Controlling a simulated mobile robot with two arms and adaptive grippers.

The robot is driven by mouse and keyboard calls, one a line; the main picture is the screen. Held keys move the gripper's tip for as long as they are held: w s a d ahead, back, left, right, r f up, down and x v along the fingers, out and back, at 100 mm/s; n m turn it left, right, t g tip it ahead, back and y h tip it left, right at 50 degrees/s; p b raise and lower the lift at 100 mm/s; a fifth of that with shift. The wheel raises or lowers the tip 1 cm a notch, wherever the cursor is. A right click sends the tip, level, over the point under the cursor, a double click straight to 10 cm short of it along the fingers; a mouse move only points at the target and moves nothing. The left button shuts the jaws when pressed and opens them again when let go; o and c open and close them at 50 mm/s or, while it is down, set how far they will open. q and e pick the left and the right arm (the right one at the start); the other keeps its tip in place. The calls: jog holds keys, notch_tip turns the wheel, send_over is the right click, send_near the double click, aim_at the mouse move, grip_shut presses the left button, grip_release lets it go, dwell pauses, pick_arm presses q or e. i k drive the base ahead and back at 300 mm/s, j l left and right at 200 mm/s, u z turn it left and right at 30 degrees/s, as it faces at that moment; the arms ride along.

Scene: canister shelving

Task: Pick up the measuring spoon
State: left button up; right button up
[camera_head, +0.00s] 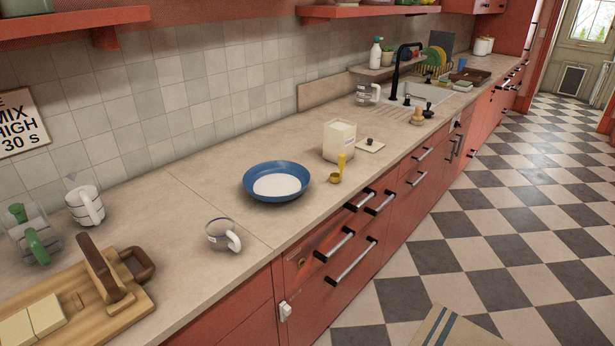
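A small yellow measuring spoon (336,177) is on the beige countertop near its front edge. Its bowl is toward the front and its handle (342,162) points up or back, against the view of a white canister. I cannot tell whether the handle touches the canister. The open, squarish white canister (339,142) stands just behind the spoon and seems filled with something pale. A flat cream lid with a dark knob (370,145) lies to the right of the canister. Neither of my grippers is in view.
A blue bowl with white contents (277,182) sits left of the spoon. A clear measuring cup (222,234) stands nearer. A wooden board (132,309) with a brown press-like tool is at the lower left. Drawer handles (361,200) stick out below the counter edge. Counter between bowl and canister is clear.

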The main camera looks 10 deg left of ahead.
aim_at(336, 178)
jog(key=i+l+u, duration=0.5)
jog(key=l, duration=0.2)
jog(key=i+l+u, duration=0.25)
jog(key=l, duration=0.15)
